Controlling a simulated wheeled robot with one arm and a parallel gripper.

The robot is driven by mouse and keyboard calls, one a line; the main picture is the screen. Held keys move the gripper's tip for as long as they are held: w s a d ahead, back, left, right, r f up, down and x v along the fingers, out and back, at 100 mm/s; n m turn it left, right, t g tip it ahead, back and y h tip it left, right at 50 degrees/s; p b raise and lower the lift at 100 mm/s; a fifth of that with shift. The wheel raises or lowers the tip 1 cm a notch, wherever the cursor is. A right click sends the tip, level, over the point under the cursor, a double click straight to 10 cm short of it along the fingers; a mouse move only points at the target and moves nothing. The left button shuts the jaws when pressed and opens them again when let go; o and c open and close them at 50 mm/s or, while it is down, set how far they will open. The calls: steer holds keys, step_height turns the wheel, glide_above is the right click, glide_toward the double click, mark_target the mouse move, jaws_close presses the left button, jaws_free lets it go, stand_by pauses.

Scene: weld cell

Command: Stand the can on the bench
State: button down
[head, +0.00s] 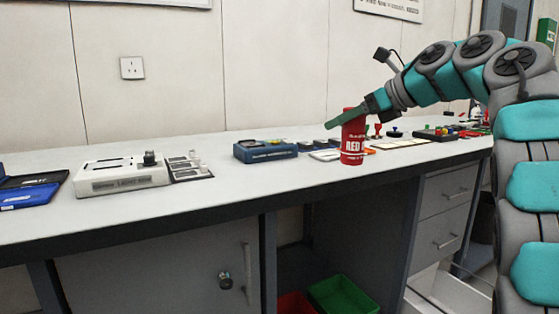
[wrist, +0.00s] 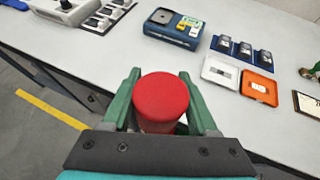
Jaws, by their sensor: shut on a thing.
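The red can (head: 352,146) with white lettering is upright in my gripper (head: 345,117), near the front edge of the bench (head: 225,190). In the wrist view the round red top of the can (wrist: 161,96) sits between the two green fingers of my gripper (wrist: 159,75), which are shut on its sides. The can's underside is hidden in the wrist view. I cannot tell whether its base touches the bench or hangs just above or in front of it.
A blue box device (head: 265,151) stands left of the can, with a white device (head: 120,176) farther left. White and orange trays (wrist: 259,87) and small dark items lie behind and to the right. Bare bench top (wrist: 100,60) shows left of the can.

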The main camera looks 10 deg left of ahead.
steer(key=shift+s+a+r+p+x, duration=0.1)
steer(key=shift+a+r+p+x, duration=0.3)
steer(key=shift+x, duration=2.25)
steer(key=shift+s+a+r+p+x, duration=0.1)
steer(key=shift+a+r+p+x, duration=0.25)
steer(key=shift+x, duration=2.3)
steer(key=shift+a+r+p+x, duration=0.25)
steer(key=shift+r+p+x, duration=0.3)
steer(key=shift+x, duration=2.15)
steer(key=shift+f, duration=0.15)
steer(key=shift+c, duration=0.9)
jaws_free()
